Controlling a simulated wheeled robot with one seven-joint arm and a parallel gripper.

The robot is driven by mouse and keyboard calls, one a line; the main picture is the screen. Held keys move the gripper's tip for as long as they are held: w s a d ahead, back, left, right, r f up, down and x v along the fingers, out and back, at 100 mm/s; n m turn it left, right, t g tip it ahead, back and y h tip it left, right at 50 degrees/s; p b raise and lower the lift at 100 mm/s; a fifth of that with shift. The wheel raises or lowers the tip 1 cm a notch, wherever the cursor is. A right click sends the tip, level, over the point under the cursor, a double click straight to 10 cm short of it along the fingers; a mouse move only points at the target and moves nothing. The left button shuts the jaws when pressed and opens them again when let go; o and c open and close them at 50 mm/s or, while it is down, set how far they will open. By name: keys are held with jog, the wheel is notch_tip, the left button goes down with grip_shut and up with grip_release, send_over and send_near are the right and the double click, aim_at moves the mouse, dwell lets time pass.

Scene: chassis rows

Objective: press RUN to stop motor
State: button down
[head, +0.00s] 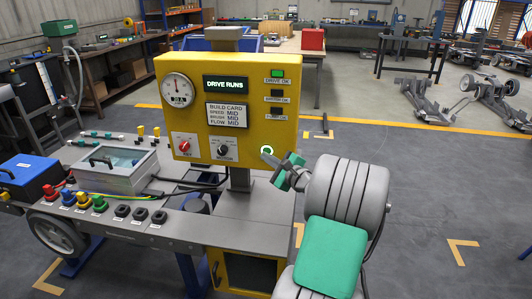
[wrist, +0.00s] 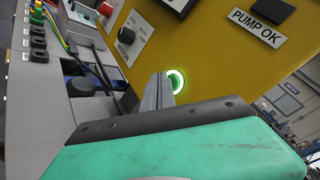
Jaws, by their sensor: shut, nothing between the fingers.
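A yellow control panel (head: 235,90) stands on a grey bench. Its display (head: 226,85) reads DRIVE RUNS. A round button with a lit green ring (head: 266,150) sits at the panel's lower right; it also shows in the wrist view (wrist: 175,82). I cannot read a label on it. My gripper (head: 272,159) is shut and empty, its tips close to the button. In the wrist view the fingertips (wrist: 158,90) overlap the ring's left side. I cannot tell whether they touch it.
The panel has a gauge (head: 177,88), a red knob (head: 185,146), a black rotary knob (head: 223,150) and a lit green DRIVE OK lamp (head: 278,73). A clear-lidded box (head: 115,163), a blue box (head: 28,175) and several colored connectors stand left on the bench.

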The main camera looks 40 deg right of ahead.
dwell(0.3)
jog(key=shift+w+d+p, duration=0.3)
jog(key=shift+d, duration=0.05)
jog(key=shift+s+a, duration=0.3)
jog(key=shift+a, duration=0.05)
dwell(0.3)
jog(key=s+a+p, duration=0.1)
jog(key=s+a, duration=0.2)
jog(key=a, duration=0.1)
jog(key=shift+s+a+p, duration=0.3)
jog(key=shift+s+a, duration=0.05)
jog(key=shift+a, duration=0.05)
